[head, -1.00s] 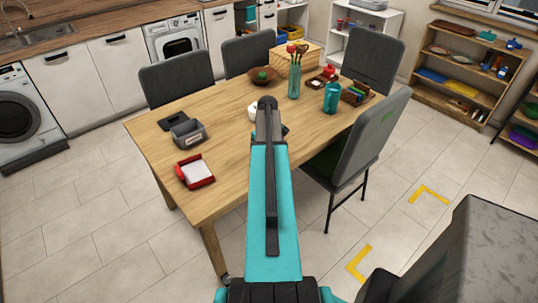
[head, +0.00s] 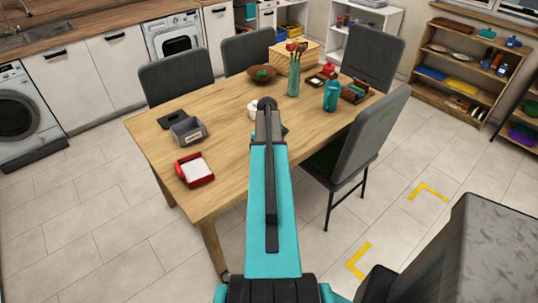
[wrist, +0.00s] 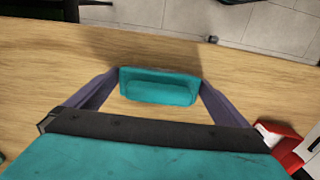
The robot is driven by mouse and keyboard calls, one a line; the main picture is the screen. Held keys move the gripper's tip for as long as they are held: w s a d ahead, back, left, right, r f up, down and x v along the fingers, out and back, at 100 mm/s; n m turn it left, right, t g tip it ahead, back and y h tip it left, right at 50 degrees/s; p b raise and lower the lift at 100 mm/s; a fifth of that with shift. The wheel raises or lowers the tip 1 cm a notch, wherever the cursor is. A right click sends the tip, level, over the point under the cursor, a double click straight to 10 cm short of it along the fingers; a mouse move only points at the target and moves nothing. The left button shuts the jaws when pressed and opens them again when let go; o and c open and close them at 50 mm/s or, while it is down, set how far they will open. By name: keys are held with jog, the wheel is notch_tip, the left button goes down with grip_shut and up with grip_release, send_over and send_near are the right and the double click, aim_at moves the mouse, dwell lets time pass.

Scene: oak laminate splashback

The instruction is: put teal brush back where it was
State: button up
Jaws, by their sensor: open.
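The teal brush (wrist: 160,87) shows in the wrist view as a small teal block with a raised rim, low over or on the wooden table (wrist: 50,70). My gripper (wrist: 160,84) is open, with one dark finger at each side of the brush. The fingertips are close to its ends; I cannot tell whether they touch. In the head view my teal arm reaches over the table, and it hides the gripper and the brush.
On the table (head: 228,180) are a red tray (head: 194,170), a grey holder (head: 188,131), a brown bowl (head: 262,74), a vase (head: 294,78) and a teal cup (head: 331,96). Grey chairs (head: 362,150) surround it.

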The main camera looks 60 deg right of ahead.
jog(key=shift+r, duration=0.15)
jog(key=shift+r+b, duration=1.7)
jog(key=shift+r, duration=4.25)
